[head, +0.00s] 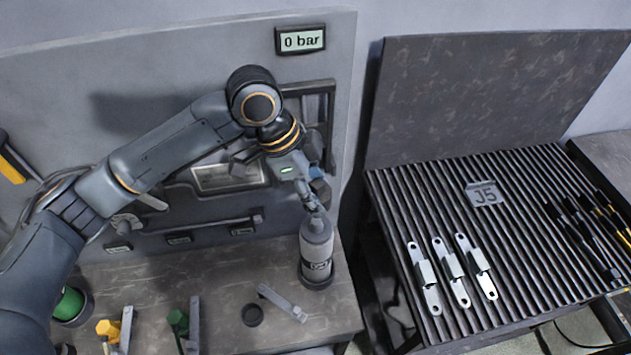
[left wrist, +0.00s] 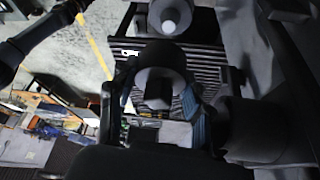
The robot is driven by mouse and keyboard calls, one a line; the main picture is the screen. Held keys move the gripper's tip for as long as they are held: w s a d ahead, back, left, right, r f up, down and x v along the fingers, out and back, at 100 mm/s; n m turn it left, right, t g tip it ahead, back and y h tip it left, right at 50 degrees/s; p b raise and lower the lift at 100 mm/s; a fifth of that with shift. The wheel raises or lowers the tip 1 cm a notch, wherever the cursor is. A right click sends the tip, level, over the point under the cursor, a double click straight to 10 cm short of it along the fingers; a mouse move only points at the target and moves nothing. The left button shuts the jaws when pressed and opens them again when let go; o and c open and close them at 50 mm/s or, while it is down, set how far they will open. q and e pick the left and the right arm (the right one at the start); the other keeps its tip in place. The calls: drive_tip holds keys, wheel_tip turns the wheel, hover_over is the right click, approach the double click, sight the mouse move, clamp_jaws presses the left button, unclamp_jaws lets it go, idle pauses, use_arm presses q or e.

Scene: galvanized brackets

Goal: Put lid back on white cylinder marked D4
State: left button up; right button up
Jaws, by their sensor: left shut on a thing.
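A pale grey-white cylinder (head: 316,248) stands upright near the bench's right end, its foot in a dark round base. A dark label is on its side; I cannot read its mark surely. My left gripper (head: 316,204) comes down over the cylinder's top and is shut on what seems to be its grey lid. In the left wrist view, a dark rounded piece with a square block (left wrist: 157,94) sits between the blue-edged fingers. The fingers hide much of the top, so I cannot tell whether the lid is seated. My right gripper is not in view.
A grey panel with a "0 bar" display (head: 301,40) stands behind. On the bench are a dark ring (head: 252,315), a metal bar (head: 281,302) and green and yellow knobs. Right of a gap, a slatted table (head: 470,235) holds metal brackets and a J5 plate (head: 484,193).

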sight(316, 221)
use_arm(q)
wheel_tip(316, 221, down, 4)
drive_tip(key=b, duration=0.4)
drive_tip(key=shift+w+r, duration=0.1)
drive_tip(key=shift+w, duration=0.05)
drive_tip(key=shift+f, duration=1.1)
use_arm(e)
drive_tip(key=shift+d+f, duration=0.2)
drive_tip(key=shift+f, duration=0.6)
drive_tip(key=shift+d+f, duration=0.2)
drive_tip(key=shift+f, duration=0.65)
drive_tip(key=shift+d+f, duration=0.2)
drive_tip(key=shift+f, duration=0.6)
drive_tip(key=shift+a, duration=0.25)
use_arm(q)
drive_tip(key=shift+r, duration=0.1)
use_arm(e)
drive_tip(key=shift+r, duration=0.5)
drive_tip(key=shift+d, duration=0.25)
use_arm(q)
drive_tip(key=shift+p, duration=0.7)
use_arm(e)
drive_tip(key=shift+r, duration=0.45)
use_arm(q)
drive_tip(key=shift+f+p, duration=0.2)
drive_tip(key=shift+p, duration=0.2)
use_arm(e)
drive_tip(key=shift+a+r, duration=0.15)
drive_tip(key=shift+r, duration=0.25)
